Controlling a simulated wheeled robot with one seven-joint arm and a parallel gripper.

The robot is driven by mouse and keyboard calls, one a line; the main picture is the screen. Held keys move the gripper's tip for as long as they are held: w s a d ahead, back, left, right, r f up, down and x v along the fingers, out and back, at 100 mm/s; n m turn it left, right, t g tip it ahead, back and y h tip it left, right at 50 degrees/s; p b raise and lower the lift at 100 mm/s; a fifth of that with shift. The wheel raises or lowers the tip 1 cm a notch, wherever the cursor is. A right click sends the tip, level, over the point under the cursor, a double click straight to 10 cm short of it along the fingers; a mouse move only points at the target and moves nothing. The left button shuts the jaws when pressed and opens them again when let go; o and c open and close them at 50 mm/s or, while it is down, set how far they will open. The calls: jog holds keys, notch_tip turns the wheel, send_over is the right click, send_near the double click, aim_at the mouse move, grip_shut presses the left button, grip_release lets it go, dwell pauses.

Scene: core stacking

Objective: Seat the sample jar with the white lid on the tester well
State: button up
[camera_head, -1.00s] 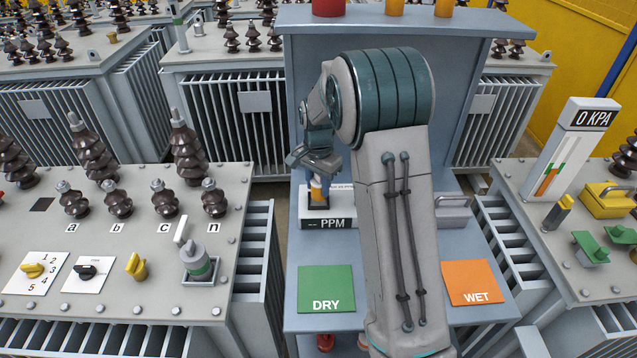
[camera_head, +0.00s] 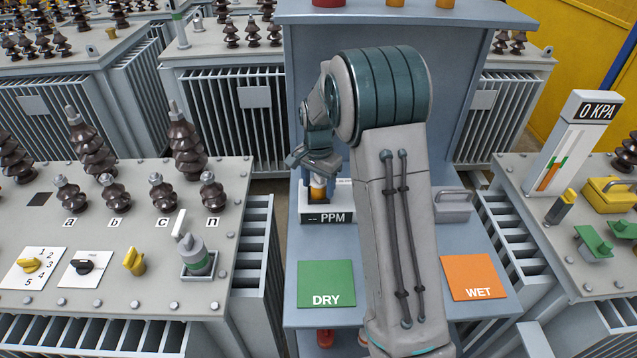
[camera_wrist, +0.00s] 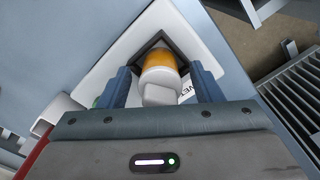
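The sample jar (camera_wrist: 161,76), with amber contents and a white lid, stands between my gripper's two blue fingers in the wrist view. It is at the dark square well (camera_wrist: 185,62) of the white tester (camera_head: 341,202); whether it rests on the well floor I cannot tell. My gripper (camera_wrist: 161,68) is open around the jar, with a gap showing on each side. In the head view the jar (camera_head: 318,188) shows small below my gripper (camera_head: 318,172), partly covered by it. The tester display reads "-- PPM".
A green DRY pad (camera_head: 326,284) and an orange WET pad (camera_head: 474,278) lie on the bench in front. A grey handled block (camera_head: 453,207) stands right of the tester. A bushing-topped transformer (camera_head: 110,240) is at left. The shelf panel (camera_head: 460,60) rises behind.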

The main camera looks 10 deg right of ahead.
jog(key=shift+r, duration=0.1)
notch_tip(320, 180, up, 14)
jog(key=shift+f, duration=0.2)
dwell(0.3)
jog(key=shift+s, duration=0.1)
